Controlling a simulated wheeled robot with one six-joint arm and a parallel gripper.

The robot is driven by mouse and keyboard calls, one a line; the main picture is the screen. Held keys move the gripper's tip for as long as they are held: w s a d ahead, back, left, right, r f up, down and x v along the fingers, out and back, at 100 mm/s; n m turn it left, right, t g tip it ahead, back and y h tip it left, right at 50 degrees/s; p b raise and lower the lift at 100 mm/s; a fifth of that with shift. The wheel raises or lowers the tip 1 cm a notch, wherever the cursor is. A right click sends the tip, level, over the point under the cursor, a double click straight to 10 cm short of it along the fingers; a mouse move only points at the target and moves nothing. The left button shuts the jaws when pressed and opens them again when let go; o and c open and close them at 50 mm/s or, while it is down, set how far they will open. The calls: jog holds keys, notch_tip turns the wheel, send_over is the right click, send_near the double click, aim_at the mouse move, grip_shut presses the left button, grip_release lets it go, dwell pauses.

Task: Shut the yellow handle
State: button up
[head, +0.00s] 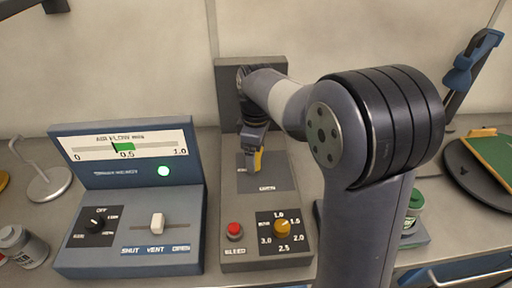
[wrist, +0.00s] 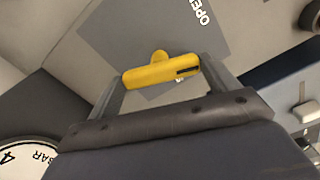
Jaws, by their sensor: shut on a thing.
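The yellow handle (wrist: 162,72) lies between my gripper's two fingers in the wrist view, its bar reaching from one finger to the other. My gripper (wrist: 163,75) is shut on it. In the head view the yellow handle (head: 258,161) shows as a small strip beside my gripper (head: 251,158), over the dark plate of the middle grey box (head: 232,218). The word OPEN is on that plate, below the handle in the head view. My gripper hides part of the handle and plate.
The middle box has a red button (head: 235,230) and a yellow knob (head: 282,228) in front. A blue-grey panel (head: 127,262) with a white slider (head: 157,223) and green lamp stands left. A round gauge (wrist: 25,155) is near the gripper. A green-capped jar (head: 416,200) stands right.

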jog(key=m+p, duration=0.1)
jog(key=m, duration=0.2)
jog(key=shift+r+m, duration=0.15)
jog(key=shift+m, duration=0.25)
jog(key=m+p, duration=0.1)
jog(key=m, duration=0.2)
jog(key=shift+m+p, duration=0.3)
jog(key=shift+p, duration=0.05)
jog(key=m+p, duration=0.1)
jog(key=m, duration=0.5)
jog(key=shift+m, duration=0.3)
jog(key=o, duration=0.9)
